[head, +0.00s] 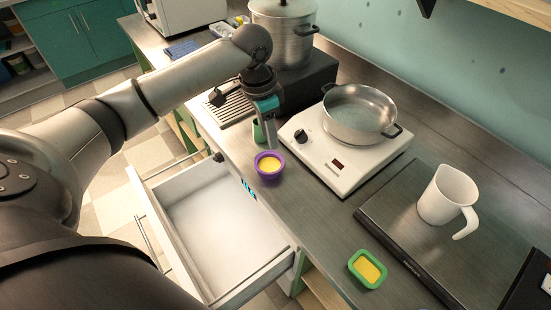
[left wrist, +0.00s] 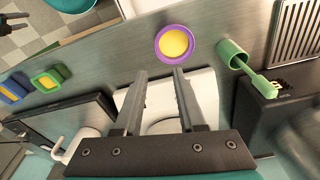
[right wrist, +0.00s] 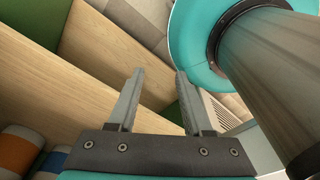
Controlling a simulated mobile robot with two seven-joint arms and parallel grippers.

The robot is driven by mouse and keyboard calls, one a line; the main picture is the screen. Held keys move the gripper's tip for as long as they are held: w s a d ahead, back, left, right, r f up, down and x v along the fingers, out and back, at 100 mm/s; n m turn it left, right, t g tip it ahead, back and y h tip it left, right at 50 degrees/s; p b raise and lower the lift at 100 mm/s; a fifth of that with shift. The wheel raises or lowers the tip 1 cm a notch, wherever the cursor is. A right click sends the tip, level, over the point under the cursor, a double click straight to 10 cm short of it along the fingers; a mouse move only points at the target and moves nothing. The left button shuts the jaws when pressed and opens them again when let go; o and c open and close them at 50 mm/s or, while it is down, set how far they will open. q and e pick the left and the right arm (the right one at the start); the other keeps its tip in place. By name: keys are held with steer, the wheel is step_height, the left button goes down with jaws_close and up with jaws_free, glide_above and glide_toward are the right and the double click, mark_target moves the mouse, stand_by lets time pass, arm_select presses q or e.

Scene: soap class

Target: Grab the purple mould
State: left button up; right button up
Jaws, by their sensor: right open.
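The purple mould (head: 269,178) is a small round cup with yellow filling. It stands upright on the grey counter, just behind the open drawer and left of the white hot plate. It also shows in the left wrist view (left wrist: 161,44), just beyond the fingertips. My left gripper (head: 269,142) is above and behind the mould in the head view. Its fingers (left wrist: 159,73) are apart with nothing between them. My right gripper (right wrist: 160,72) shows only in the right wrist view, open and empty, near wooden panels.
A hot plate (head: 333,161) bears a steel pan (head: 360,115). A green mould (head: 354,271) sits at the front right, near a white jug (head: 447,195). A green container (left wrist: 232,55) stands near the purple mould. The white drawer (head: 213,217) is open below.

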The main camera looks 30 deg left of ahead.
mark_target(274, 170)
arm_select(q)
steer(key=f, duration=0.2)
steer(key=f+b, duration=0.1)
steer(key=f, duration=0.5)
steer(key=shift+w+d, duration=0.1)
steer(key=shift+d, duration=0.2)
steer(key=shift+f+b, duration=0.3)
steer(key=shift+f, duration=0.2)
steer(key=f, duration=0.3)
steer(key=f+b, duration=0.1)
steer(key=f, duration=0.1)
steer(key=shift+w+d, duration=0.15)
steer(key=shift+w, duration=0.1)
steer(key=shift+r, duration=0.1)
arm_select(e)
steer(key=s+f, duration=0.1)
steer(key=f, duration=0.2)
steer(key=shift+s+a, duration=0.15)
steer(key=shift+s, duration=0.25)
arm_select(q)
steer(key=shift+c, duration=0.4)
jaws_close()
arm_select(e)
steer(key=shift+s, duration=0.1)
